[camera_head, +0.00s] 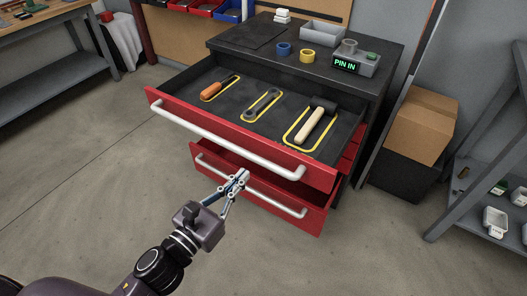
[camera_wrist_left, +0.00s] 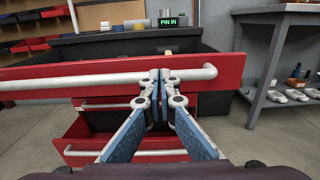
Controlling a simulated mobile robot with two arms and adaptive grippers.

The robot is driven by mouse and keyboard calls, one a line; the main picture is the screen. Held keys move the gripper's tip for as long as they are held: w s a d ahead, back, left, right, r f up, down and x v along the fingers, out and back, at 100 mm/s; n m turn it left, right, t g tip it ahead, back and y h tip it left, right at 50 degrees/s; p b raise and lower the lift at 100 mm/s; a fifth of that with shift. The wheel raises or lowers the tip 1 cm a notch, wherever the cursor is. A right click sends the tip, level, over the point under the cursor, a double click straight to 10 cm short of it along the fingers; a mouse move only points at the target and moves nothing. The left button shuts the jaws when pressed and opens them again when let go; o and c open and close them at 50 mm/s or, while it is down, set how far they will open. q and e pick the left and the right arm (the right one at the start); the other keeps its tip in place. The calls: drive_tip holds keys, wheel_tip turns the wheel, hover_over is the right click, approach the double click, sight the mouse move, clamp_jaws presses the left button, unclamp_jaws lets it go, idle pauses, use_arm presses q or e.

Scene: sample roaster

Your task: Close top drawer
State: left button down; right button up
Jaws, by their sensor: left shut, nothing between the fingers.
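The top drawer (camera_head: 240,139) of the tool cabinet is pulled far out, with a red front and a long white bar handle (camera_head: 223,141). Inside it lie a screwdriver (camera_head: 218,87), a wrench (camera_head: 262,104) and a hammer (camera_head: 315,124), each in a yellow outline. A lower drawer (camera_head: 310,218) is also partly out. My left gripper (camera_head: 240,175) is shut and empty in front of the drawers, just below the top handle in the head view. In the left wrist view, its fingertips (camera_wrist_left: 160,74) overlap the top drawer's handle (camera_wrist_left: 100,80); contact cannot be told. My right gripper is not in view.
The cabinet top (camera_head: 270,40) carries blue and yellow tape rolls, a grey tray (camera_head: 321,34) and a device reading "PIN IN" (camera_head: 354,62). The floor in front is clear.

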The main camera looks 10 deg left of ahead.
sight(269, 146)
use_arm(q)
drive_tip(key=x, duration=0.9)
drive_tip(key=shift+w, duration=0.1)
drive_tip(key=shift+w+d+f, duration=0.1)
drive_tip(key=shift+w+d, duration=0.1)
drive_tip(key=shift+w, duration=0.35)
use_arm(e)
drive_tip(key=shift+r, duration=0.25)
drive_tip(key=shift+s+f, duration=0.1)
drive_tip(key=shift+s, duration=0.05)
use_arm(q)
drive_tip(key=shift+w, duration=0.15)
